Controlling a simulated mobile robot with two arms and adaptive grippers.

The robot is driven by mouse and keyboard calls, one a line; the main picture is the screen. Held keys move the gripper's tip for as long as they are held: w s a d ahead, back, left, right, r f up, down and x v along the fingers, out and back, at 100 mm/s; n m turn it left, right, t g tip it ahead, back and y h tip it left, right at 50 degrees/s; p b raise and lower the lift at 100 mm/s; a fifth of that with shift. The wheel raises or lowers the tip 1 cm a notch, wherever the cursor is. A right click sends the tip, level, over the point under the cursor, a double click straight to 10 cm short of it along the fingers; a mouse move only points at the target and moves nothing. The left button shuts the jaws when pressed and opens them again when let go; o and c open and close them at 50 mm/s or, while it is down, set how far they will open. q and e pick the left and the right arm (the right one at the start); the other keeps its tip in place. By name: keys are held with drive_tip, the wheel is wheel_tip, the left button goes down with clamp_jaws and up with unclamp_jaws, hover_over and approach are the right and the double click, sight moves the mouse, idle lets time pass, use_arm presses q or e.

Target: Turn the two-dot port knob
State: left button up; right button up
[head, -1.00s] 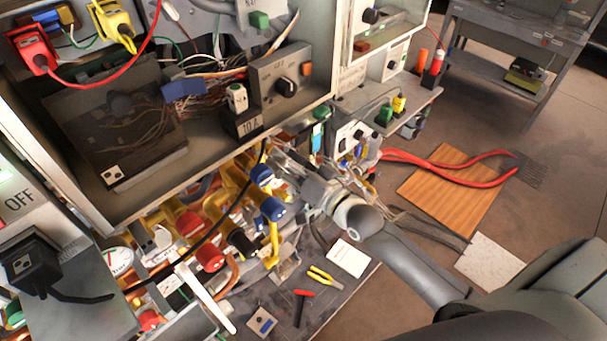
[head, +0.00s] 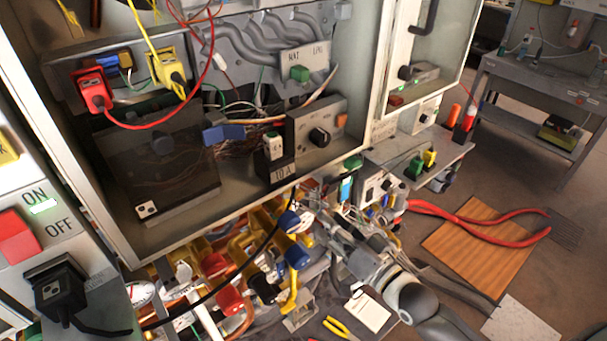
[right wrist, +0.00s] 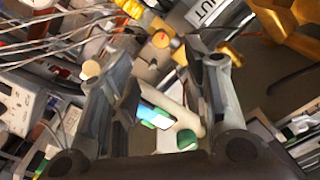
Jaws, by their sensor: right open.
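A dark box with a round dark knob (head: 162,146) on its face stands inside the open cabinet at the left of the head view. A small white tag with two dots (head: 147,209) sits at its lower left corner. A black plug-like block (head: 50,290) at the lower left also bears a small white dotted tag. I cannot tell which knob the task names. My right gripper (head: 325,232) is below the cabinet, beside the coloured valves. In the right wrist view its jaws (right wrist: 160,65) are apart, with a white and green part visible between them. My left gripper is not in view.
Yellow pipes with red and blue valve knobs (head: 297,256) crowd the space under the cabinet. A grey block with a black knob (head: 319,137) stands right of the dark box. Red cables (head: 470,219) cross a wooden board (head: 478,250).

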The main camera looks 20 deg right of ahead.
drive_tip(key=s+a+f+n+g+h, duration=0.3)
drive_tip(key=s+f+g, duration=0.3)
drive_tip(key=s+f, duration=0.15)
drive_tip(key=s+d+f+n+g+h, duration=0.1)
drive_tip(key=s+f+g, duration=0.25)
drive_tip(key=s, duration=0.35)
drive_tip(key=s+d+f+n+g+h, duration=0.2)
drive_tip(key=s+g, duration=0.2)
drive_tip(key=s, duration=0.3)
wheel_tip(320, 180, down, 31)
drive_tip(key=s+g+b, duration=0.1)
drive_tip(key=s+b, duration=0.1)
drive_tip(key=b, duration=0.2)
drive_tip(key=s+d+f+g+b, duration=0.1)
drive_tip(key=s+d+f+b, duration=0.1)
drive_tip(key=s+f, duration=1.4)
drive_tip(key=shift+s+d+f, duration=0.35)
drive_tip(key=shift+s+f, duration=0.05)
drive_tip(key=shift+f, duration=0.5)
